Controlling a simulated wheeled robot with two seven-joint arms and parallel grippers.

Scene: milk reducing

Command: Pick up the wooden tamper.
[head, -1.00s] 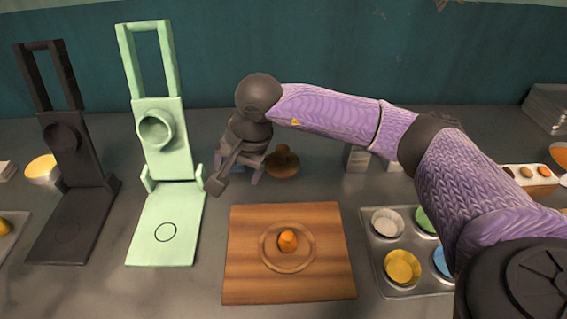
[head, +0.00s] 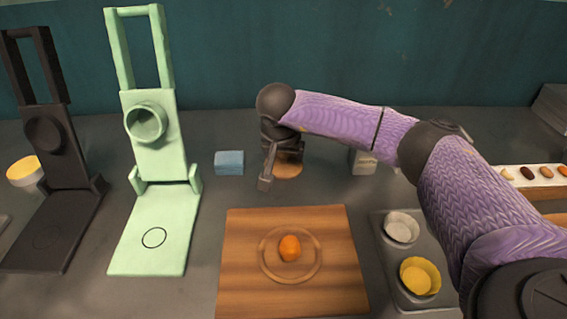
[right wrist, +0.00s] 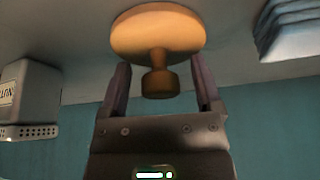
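The wooden tamper (head: 288,171) stands on the counter behind the cutting board, mostly hidden by my right gripper in the head view. The right wrist view shows the tamper (right wrist: 157,35) with its broad round base and its narrower knob pointing toward my gripper. My right gripper (right wrist: 160,68) is open, with one finger on each side of the tamper's stem and knob. Gaps show between the fingers and the wood. In the head view the right gripper (head: 283,155) hangs over the tamper. My left gripper is not in view.
A wooden board (head: 240,260) with an orange egg-shaped piece (head: 289,248) lies in front. A blue block (head: 229,162) sits left of the tamper, a pale block (head: 363,162) right. A green press (head: 155,160) and a black press (head: 62,170) stand left; a metal tray (head: 392,258) with cups lies right.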

